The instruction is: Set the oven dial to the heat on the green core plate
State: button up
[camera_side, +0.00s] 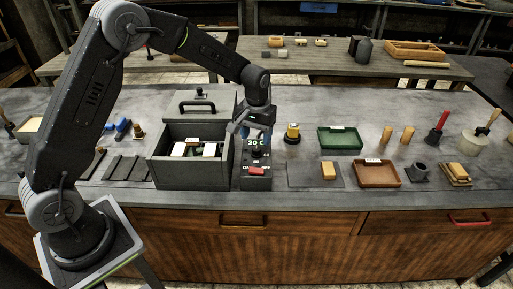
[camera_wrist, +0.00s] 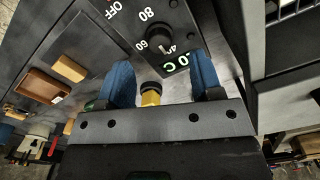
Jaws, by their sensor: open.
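A green tray-like plate (camera_side: 341,147) with a white label, too small to read, lies to the right.
The open oven box (camera_side: 180,172) holds several blocks, with its handled lid (camera_side: 199,104) behind. A yellow-and-black object (camera_side: 292,133) stands close right of my gripper. A brown tray (camera_side: 377,177) and a dark plate with a yellow block (camera_side: 328,170) lie front right.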

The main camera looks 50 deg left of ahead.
aim_at(256, 148)
jog(key=shift+f, duration=2.5)
jog(key=c, duration=0.9)
